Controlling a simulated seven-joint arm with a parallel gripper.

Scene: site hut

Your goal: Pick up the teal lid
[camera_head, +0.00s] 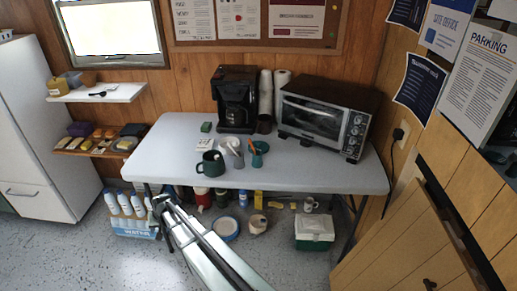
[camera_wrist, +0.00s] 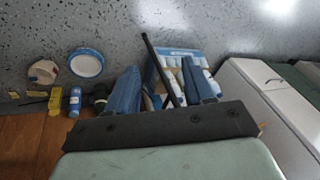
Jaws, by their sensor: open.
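I cannot make out a separate teal lid for certain. A small teal container (camera_head: 259,148) with thin sticks in or by it stands near the middle of the white table (camera_head: 330,172) in the head view. A dark green mug (camera_head: 210,164) stands left of it, near the front edge. My gripper (camera_wrist: 163,78) is open and empty in the wrist view, its blue fingers spread. In the head view my arm reaches to the table's front left, below the tabletop, well away from the teal container. The wrist view shows mainly the floor and things under the table.
A coffee maker (camera_head: 236,98) and a toaster oven (camera_head: 325,119) stand at the table's back. Water bottles (camera_head: 125,204), a blue-rimmed round item (camera_head: 225,229) and a green and white cooler (camera_head: 314,232) are on the floor. The table's left part and right front are clear.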

